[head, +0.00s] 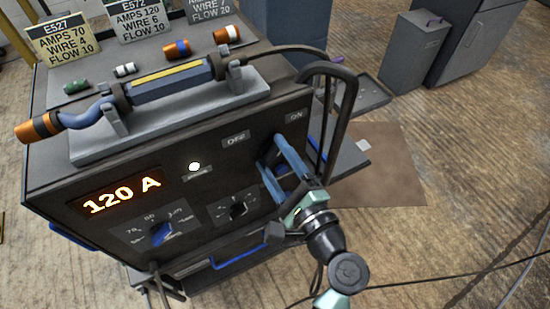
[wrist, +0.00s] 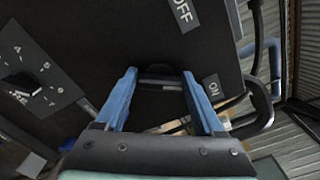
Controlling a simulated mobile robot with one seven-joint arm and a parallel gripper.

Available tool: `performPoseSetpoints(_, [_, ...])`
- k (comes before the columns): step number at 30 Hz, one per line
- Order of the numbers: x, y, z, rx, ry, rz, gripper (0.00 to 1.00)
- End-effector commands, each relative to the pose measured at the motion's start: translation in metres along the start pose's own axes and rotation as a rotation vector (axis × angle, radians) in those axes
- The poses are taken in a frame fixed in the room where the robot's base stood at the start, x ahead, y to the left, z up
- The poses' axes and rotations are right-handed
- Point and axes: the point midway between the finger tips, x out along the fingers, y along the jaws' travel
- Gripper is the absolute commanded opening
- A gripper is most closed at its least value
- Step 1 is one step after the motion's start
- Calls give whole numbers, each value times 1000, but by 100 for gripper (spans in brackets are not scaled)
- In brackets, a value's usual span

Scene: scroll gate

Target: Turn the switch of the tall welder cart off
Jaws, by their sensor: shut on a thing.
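The welder cart (head: 130,165) is a dark box with a lit orange "120 A" display (head: 122,193) and a lit white lamp (head: 194,167). An OFF label (head: 235,139) and an ON label (head: 296,117) sit high on its front, at the right. My gripper (head: 271,153), with blue fingers, reaches the panel just below and between these labels. In the wrist view, my gripper (wrist: 160,78) is shut on the dark switch (wrist: 160,72), one finger on each side. The fingers hide the switch in the head view, so its position is hard to tell.
A blue dial (head: 161,231) and a black dial (head: 238,210) are lower on the panel. A dark curved handle (head: 345,105) stands close right of my gripper. A torch (head: 170,80), coloured pieces and label cards (head: 62,38) are on top.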

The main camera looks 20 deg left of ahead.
Motion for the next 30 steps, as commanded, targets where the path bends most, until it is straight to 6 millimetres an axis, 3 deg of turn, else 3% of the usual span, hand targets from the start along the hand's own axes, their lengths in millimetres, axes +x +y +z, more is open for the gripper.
performPoseSetpoints(30, [0, 9, -5, -932, -1, 0, 14])
